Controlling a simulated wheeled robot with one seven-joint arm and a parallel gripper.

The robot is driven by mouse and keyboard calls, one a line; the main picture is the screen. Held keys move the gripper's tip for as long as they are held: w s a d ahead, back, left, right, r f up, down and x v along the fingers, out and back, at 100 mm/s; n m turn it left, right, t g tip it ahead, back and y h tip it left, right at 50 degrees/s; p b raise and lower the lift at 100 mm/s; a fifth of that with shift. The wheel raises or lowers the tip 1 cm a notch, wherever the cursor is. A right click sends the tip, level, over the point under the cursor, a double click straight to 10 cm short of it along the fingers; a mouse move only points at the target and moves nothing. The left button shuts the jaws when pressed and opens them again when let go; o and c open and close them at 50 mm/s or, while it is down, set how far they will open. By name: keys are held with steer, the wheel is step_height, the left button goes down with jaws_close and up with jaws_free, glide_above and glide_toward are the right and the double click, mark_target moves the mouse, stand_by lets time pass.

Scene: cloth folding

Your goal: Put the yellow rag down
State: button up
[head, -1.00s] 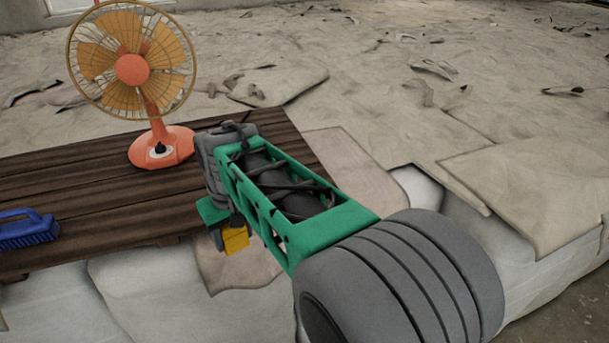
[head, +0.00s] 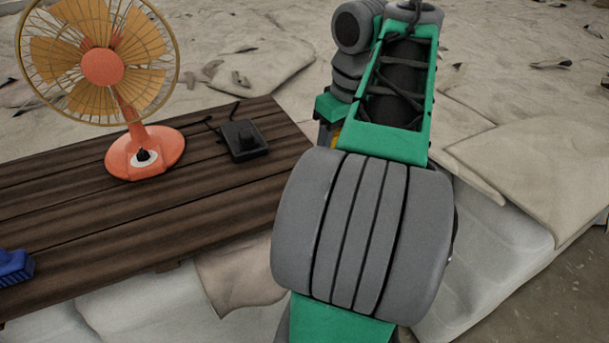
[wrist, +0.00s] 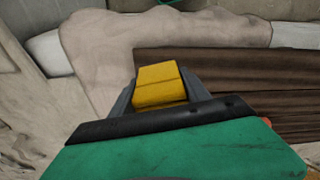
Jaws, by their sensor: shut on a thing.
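The yellow rag (wrist: 158,86) is a small folded block between the fingers of my gripper (wrist: 155,95) in the wrist view. My gripper is shut on it. Below and beyond it in that view lie a pale cloth-like sheet and the edge of the dark wooden table (wrist: 215,75). In the head view my arm covers most of the gripper, and only a sliver of the yellow rag (head: 335,138) shows, to the right of the table (head: 140,225).
On the table stand an orange fan (head: 130,150), a black box-like item with a cord (head: 243,140) and, at the left edge, a blue brush (head: 14,267). The table's front middle is bare. Pale slabs (head: 530,160) lie at right.

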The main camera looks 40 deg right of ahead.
steer(key=w+f+b, duration=0.2)
steer(key=w+f, duration=0.1)
steer(key=w, duration=0.1)
steer(key=w+f+b, duration=0.3)
steer(key=w+f, duration=0.1)
steer(key=shift+w+a, duration=0.1)
steer(key=shift+a, duration=0.1)
steer(key=f+b, duration=0.4)
steer(key=shift+w, duration=0.35)
steer(key=shift+r, duration=0.15)
steer(key=o, duration=1.2)
step_height(320, 180, up, 12)
steer(key=s+p, duration=0.2)
steer(key=p, duration=0.9)
